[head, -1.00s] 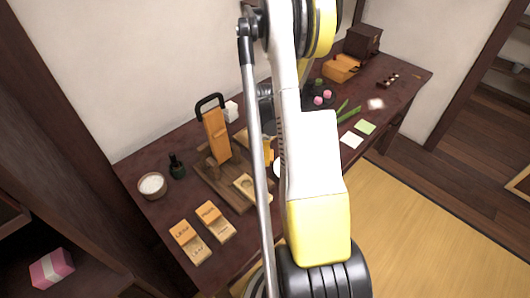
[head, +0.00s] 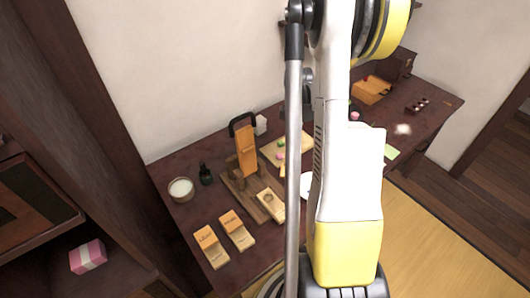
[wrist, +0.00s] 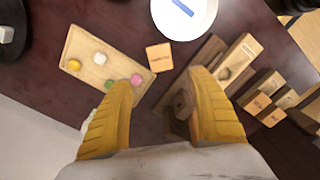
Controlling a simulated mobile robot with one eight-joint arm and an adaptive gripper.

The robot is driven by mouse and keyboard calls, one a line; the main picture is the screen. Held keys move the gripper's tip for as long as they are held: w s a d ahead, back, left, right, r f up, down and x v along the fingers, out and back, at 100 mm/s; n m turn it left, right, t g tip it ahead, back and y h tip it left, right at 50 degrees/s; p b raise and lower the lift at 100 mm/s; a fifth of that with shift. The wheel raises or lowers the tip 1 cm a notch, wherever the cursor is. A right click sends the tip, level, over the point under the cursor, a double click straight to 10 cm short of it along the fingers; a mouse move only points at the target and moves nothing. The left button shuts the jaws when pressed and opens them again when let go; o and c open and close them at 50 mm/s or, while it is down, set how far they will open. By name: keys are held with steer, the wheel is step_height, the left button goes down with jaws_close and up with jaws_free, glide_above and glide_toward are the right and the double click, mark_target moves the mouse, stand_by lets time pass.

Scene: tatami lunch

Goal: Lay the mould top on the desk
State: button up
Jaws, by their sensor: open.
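In the wrist view, a small labelled wooden block (wrist: 159,57), which looks like the mould top, lies on the dark desk (wrist: 130,30). It sits just beyond and between the fingertips of my gripper (wrist: 160,80). The two yellow fingers are wide apart with nothing between them. A pale mould piece with a round hollow (wrist: 238,60) lies on the dark wooden base to the right; it also shows in the head view (head: 270,203). In the head view my arm hides the gripper. An upright wooden panel (head: 246,150) with a black handle stands at that base.
A tray of coloured sweets (wrist: 90,78) lies left of the block, and a white bowl (wrist: 163,22) lies beyond it. Two labelled moulds (head: 211,246) (head: 237,231) and a bowl of white powder (head: 181,189) stand at the desk's left.

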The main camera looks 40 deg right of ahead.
steer(key=w+a+r+m+t+h, duration=0.1)
steer(key=a+r+m+t, duration=0.1)
steer(key=a+r, duration=0.7)
steer(key=w+a+r+m+t, duration=0.1)
steer(key=w+a+r+m, duration=0.1)
steer(key=a+r, duration=0.65)
steer(key=s+a+r+m+t, duration=0.1)
steer(key=s+a, duration=0.1)
steer(key=a, duration=0.3)
steer(key=s+a+m+t, duration=0.1)
steer(key=s+a, duration=0.2)
steer(key=a, duration=0.3)
steer(key=s+a+r+m+t+y, duration=0.1)
steer(key=s+a+t, duration=0.1)
steer(key=a, duration=0.4)
steer(key=shift+s+a+r+m, duration=0.15)
steer(key=shift+s+r+m, duration=0.2)
steer(key=shift+s, duration=0.25)
steer(key=shift+f, duration=0.1)
